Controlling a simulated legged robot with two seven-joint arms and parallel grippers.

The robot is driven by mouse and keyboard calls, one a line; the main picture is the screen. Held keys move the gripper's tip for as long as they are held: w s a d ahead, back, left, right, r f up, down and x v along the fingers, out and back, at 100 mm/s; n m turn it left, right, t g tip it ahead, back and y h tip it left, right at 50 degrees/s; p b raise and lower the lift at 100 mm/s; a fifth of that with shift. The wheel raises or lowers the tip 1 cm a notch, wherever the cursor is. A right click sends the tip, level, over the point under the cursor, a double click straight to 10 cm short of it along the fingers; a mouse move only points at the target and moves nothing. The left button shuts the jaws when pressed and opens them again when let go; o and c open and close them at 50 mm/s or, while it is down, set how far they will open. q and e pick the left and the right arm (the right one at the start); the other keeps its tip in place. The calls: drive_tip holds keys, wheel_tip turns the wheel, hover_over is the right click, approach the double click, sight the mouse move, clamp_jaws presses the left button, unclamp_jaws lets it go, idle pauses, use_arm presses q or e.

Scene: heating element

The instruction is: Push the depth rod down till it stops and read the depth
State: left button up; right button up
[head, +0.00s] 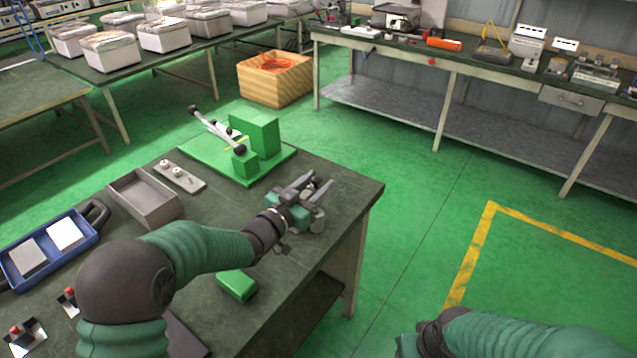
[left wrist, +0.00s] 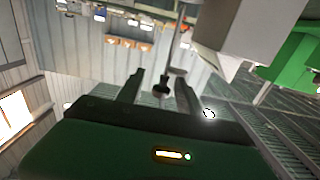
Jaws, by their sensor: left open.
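A green fixture (head: 255,135) stands on a green base plate on the table. A slanted pale rod (head: 213,129) with dark knobs is mounted on it. I cannot tell for certain which part is the depth rod, and no depth scale is readable. My left gripper (head: 322,191) is open and empty, above the table's right part, right of and nearer than the fixture, apart from it. Its two fingers also show in the left wrist view (left wrist: 160,88), with a small dark shape between them that I cannot identify. My right arm enters at the bottom right; its fingers are out of frame.
On the table are a grey tray (head: 133,209), a small plate with pegs (head: 180,176), a blue tray (head: 87,246) and a green block (head: 237,283). A wooden crate (head: 258,87) stands on the floor behind. The tabletop between left gripper and fixture is clear.

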use_arm(q)
drive_tip(key=shift+w+a+f, duration=0.1)
drive_tip(key=shift+w+a, duration=0.15)
drive_tip(key=shift+w, duration=0.1)
drive_tip(key=shift+s+d, duration=0.1)
drive_tip(key=shift+d, duration=0.2)
drive_tip(key=c, duration=0.8)
drive_tip(key=shift+a, duration=0.1)
clamp_jaws()
